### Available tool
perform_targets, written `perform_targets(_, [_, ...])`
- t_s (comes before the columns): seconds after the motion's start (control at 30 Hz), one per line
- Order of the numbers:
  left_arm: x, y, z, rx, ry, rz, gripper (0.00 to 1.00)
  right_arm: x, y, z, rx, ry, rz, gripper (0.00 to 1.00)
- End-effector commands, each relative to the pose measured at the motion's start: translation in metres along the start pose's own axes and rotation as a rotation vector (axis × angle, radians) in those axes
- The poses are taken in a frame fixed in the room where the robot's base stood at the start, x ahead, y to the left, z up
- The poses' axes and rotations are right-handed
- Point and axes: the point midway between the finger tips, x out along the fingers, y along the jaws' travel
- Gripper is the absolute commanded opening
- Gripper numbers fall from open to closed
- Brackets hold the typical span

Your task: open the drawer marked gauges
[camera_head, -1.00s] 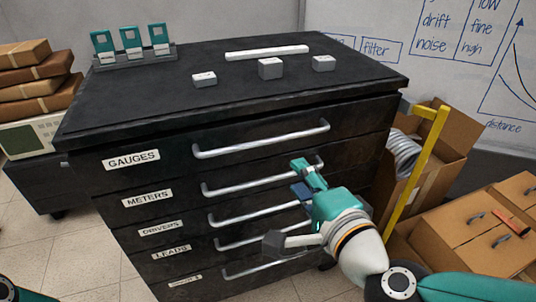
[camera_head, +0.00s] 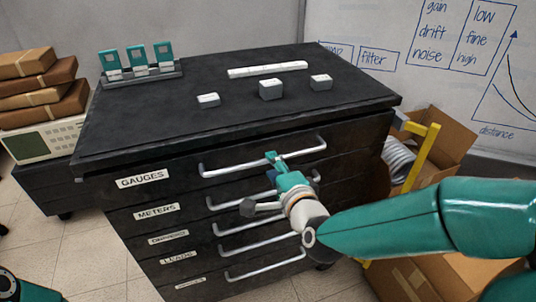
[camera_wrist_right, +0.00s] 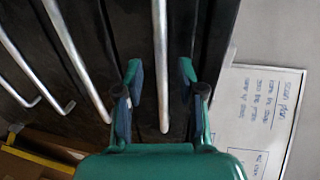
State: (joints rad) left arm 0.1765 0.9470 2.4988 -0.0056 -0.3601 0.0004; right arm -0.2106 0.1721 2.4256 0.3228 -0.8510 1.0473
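The drawer marked GAUGES (camera_head: 235,182) is the top drawer of the black cabinet, with a white label (camera_head: 142,179) at its left. It looks shut, flush with the drawers below. Its silver bar handle (camera_head: 225,170) runs across the front. My right gripper (camera_head: 276,157) is at the middle-right part of this handle, fingers toward the cabinet. In the right wrist view the right gripper (camera_wrist_right: 160,78) is open, with the handle (camera_wrist_right: 160,40) passing between its two fingers. I cannot tell whether they touch it. My left gripper is out of view.
Lower drawers, including METERS (camera_head: 156,211), have similar handles close below. The cabinet top (camera_head: 180,120) carries small grey blocks (camera_head: 271,88), a white bar (camera_head: 267,69) and a teal-topped rack (camera_head: 140,76). A yellow post (camera_head: 424,160) and cardboard boxes (camera_head: 450,135) stand at the right.

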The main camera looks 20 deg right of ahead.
Motion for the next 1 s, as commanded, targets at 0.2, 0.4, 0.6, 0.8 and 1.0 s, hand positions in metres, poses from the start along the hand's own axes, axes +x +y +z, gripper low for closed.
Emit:
perform_targets(0.2, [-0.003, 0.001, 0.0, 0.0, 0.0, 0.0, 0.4, 0.029, 0.001, 0.0, -0.001, 0.0, 0.002, 0.39])
perform_targets(0.4, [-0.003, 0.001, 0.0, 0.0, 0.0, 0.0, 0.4, 0.037, 0.0, 0.0, -0.001, 0.0, 0.001, 0.39])
perform_targets(0.6, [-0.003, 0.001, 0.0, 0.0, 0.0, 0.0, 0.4, 0.037, 0.0, 0.0, -0.001, 0.0, 0.0, 0.39])
perform_targets(0.8, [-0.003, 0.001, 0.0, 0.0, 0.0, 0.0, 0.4, 0.037, 0.0, -0.001, -0.001, 0.001, 0.0, 0.09])
perform_targets(1.0, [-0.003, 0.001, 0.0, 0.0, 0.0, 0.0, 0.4, 0.036, 0.001, -0.001, -0.001, 0.001, 0.001, 0.0])
